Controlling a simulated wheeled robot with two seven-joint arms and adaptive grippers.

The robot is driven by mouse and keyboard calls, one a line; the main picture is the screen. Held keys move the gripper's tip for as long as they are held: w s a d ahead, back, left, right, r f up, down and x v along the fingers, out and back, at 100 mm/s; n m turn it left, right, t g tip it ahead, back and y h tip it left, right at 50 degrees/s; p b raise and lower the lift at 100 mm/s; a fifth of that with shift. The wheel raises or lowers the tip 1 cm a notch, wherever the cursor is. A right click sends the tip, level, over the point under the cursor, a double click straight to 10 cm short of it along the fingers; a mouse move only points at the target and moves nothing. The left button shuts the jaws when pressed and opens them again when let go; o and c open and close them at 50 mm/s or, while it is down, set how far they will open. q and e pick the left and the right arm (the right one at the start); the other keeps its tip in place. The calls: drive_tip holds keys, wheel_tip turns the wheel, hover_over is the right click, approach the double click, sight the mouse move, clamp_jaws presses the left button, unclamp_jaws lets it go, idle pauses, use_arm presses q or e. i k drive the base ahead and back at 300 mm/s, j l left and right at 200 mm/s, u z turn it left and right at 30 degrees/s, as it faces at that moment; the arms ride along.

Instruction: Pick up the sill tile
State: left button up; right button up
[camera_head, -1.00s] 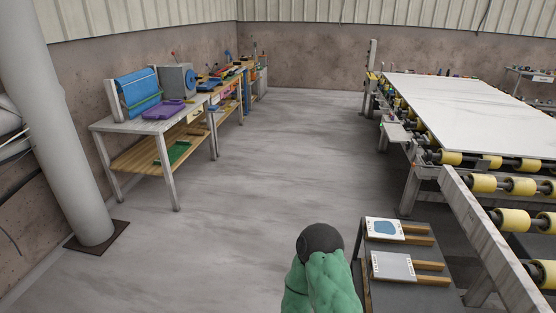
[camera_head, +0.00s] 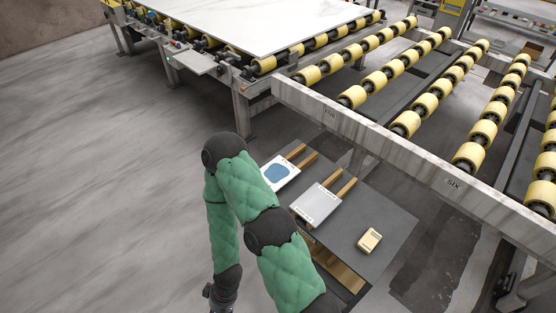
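A grey low table (camera_head: 385,225) stands right of my arm. On it a white tile with a blue patch (camera_head: 279,172) and a plain pale grey tile (camera_head: 317,206) each lie on wooden battens that stick out at the upper right. A small cream-yellow block (camera_head: 369,241) lies near the front right of the table. I cannot tell for certain which one is the sill tile. One green padded arm, apparently my right, bends in front of the table's left side. Its wrist reaches the bottom edge and its fingers are out of view. My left gripper is not in view.
A roller frame with yellow rollers (camera_head: 407,124) and a pale side beam (camera_head: 390,148) runs behind and right of the table. A large white slab (camera_head: 250,22) lies at its far left. The floor (camera_head: 90,180) on the left is clear.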

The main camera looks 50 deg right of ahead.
sight(278, 172)
drive_tip(key=i+z, duration=0.25)
drive_tip(key=i, duration=0.2)
drive_tip(key=i+j+z, duration=0.1)
drive_tip(key=i+z, duration=0.15)
drive_tip(key=i, duration=0.25)
drive_tip(key=i+j+z, duration=0.25)
drive_tip(key=i, duration=0.2)
drive_tip(key=i+j+z, duration=0.3)
drive_tip(key=i, duration=0.15)
drive_tip(key=i+z, duration=0.2)
drive_tip(key=z, duration=0.25)
drive_tip(key=i+j+z, duration=0.15)
drive_tip(key=z, duration=0.25)
drive_tip(key=i+j+z, duration=0.15)
drive_tip(key=z, duration=0.3)
drive_tip(key=i+j+z, duration=0.15)
drive_tip(key=j+z, duration=0.25)
drive_tip(key=i+j+z, duration=0.1)
drive_tip(key=z, duration=0.35)
drive_tip(key=i+j+z, duration=0.15)
drive_tip(key=j+z, duration=0.15)
drive_tip(key=z, duration=0.15)
drive_tip(key=i+j+z, duration=0.15)
drive_tip(key=j+z, duration=0.6)
drive_tip(key=z, duration=0.2)
drive_tip(key=j+z, duration=0.45)
drive_tip(key=i+l, duration=0.05)
